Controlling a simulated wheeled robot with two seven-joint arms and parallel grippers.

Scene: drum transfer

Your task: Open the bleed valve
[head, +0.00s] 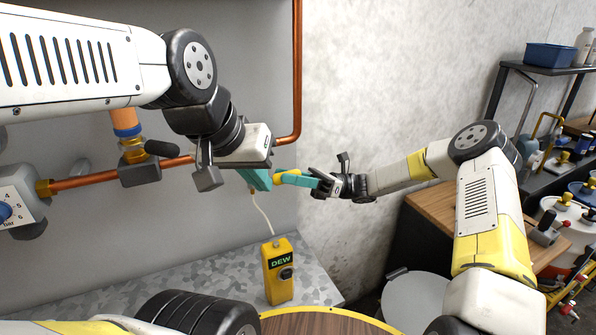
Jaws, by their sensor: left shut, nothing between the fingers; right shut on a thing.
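A copper pipe (100,176) runs along the grey wall with a fitting block (139,172) on it, a brass collar and an orange-and-blue part above; a dark rounded knob (162,148) shows beside it. I cannot tell for sure which part is the bleed valve. My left gripper (258,180) is right of the fitting, its teal fingers shut and empty. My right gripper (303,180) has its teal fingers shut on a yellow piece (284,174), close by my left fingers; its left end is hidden. A pale cable (264,217) runs from there to the yellow DEW meter (279,278).
A dial box (17,205) sits at the pipe's left end. The meter stands on a mottled grey surface (210,285). A round wooden top (310,325) is at the front. A wooden bench (432,208) and a shelf with a blue bin (550,56) are right.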

